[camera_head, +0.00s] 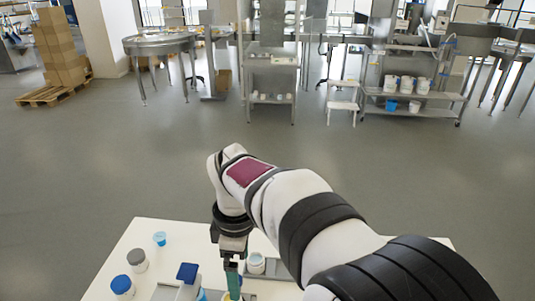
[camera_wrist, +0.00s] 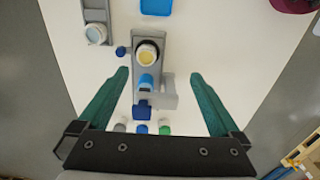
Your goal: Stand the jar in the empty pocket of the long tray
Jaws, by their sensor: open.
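An open jar with yellow filling (camera_wrist: 147,54) stands on the grey filling stand (camera_wrist: 138,40) in the wrist view. In the head view only a yellow bit of it shows at the bottom edge, below my gripper (camera_head: 232,278). My gripper is open and empty; in the wrist view its green fingers (camera_wrist: 158,73) are wide apart, with the stand between and beyond them. The long grey tray (camera_wrist: 95,15) is at the upper left of the wrist view and is cut off by the frame. A pale jar (camera_wrist: 97,34) stands in its near end. In the head view my arm hides part of the tray.
A blue-topped dispenser (camera_head: 188,273) stands by the stand. A blue tray (camera_wrist: 156,7) and magenta bowl (camera_wrist: 293,4) lie beyond.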

